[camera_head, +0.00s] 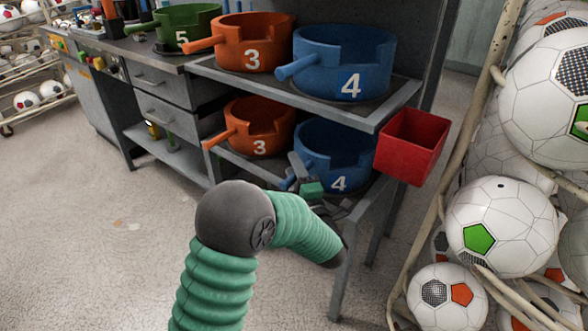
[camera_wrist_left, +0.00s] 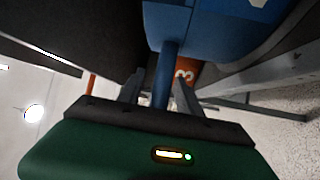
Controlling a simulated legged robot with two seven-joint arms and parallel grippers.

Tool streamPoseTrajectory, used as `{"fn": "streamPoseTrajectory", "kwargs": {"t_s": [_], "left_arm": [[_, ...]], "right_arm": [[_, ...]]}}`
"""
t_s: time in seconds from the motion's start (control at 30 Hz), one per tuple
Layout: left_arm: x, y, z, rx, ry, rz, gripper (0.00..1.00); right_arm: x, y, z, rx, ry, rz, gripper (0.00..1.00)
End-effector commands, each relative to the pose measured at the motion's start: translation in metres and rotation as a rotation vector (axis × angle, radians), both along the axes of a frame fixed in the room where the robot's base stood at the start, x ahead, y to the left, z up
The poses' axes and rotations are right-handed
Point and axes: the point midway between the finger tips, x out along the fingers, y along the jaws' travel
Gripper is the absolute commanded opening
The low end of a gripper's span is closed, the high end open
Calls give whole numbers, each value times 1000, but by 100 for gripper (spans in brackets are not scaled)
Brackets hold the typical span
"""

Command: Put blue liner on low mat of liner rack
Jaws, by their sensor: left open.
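One blue liner (camera_head: 343,150), marked 4, sits on the low level of the liner rack (camera_head: 375,120), at its right end. The mat under it is mostly hidden by the liner and my arm. My left gripper (camera_head: 293,173) is at this liner's handle. In the left wrist view, the open fingers stand on either side of the blue handle (camera_wrist_left: 168,70), with the liner body (camera_wrist_left: 205,30) beyond. Whether they touch the handle I cannot tell. A second blue liner (camera_head: 345,60), also marked 4, sits on the upper shelf. My right gripper is not in view.
Orange liners marked 3 stand left of the blue ones, upper (camera_head: 250,45) and lower (camera_head: 265,128). A green liner (camera_head: 185,28) is further left. A red bin (camera_head: 412,145) hangs at the rack's right end. A ball rack (camera_head: 450,190) stands close on the right. The floor at left is clear.

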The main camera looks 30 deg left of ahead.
Motion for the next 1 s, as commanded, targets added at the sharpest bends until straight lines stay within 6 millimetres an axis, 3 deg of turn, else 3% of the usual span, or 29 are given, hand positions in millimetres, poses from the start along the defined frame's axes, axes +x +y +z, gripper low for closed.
{"fn": "streamPoseTrajectory", "kwargs": {"t_s": [0.17,0.6,1.0], "left_arm": [[-5,-8,2,-2,3,-4,42],[-67,-85,-12,1,3,-4,42],[-74,-93,-16,0,2,-3,42]], "right_arm": [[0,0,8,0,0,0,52],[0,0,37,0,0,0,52],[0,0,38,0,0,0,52]]}}
